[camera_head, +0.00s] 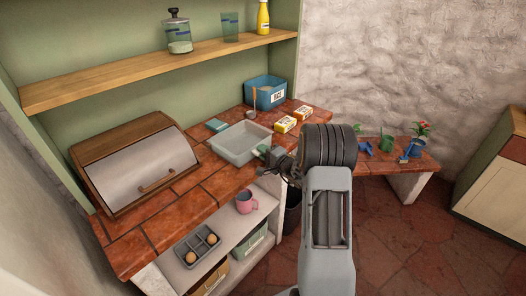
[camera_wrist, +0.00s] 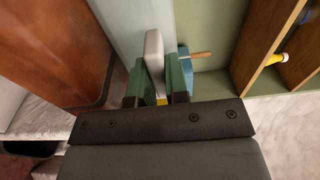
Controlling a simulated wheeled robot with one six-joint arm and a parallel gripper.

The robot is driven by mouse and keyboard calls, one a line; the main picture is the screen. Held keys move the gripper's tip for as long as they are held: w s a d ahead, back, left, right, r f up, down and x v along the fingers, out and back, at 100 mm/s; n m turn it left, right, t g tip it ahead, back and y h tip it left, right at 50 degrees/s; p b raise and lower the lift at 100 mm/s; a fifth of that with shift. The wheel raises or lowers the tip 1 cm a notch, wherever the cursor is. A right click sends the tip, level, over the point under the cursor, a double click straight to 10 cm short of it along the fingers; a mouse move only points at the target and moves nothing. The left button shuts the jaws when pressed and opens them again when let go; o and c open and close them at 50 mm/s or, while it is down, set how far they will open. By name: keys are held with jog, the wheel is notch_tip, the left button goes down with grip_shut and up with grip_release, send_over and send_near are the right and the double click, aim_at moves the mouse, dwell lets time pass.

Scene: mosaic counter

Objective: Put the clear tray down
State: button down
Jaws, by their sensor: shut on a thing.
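The clear tray (camera_head: 240,141) is a pale, see-through, shallow rectangular tray over the middle of the tiled counter (camera_head: 186,186). In the wrist view, my gripper (camera_wrist: 158,80) is shut on the tray's rim, a pale wall (camera_wrist: 154,48) between the two fingers. The tray looks roughly level. I cannot tell whether its underside touches the counter. My arm hides part of the counter's right end.
A bread box (camera_head: 135,165) stands left of the tray. A small teal item (camera_head: 216,125) lies behind the tray. A pink mug (camera_head: 246,201) is on the lower shelf.

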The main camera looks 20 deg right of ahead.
jog(key=shift+f+b, duration=0.15)
jog(key=shift+b, duration=0.2)
jog(key=c, duration=1.1)
grip_release()
jog(key=shift+r+p, duration=0.2)
jog(key=shift+p, duration=0.1)
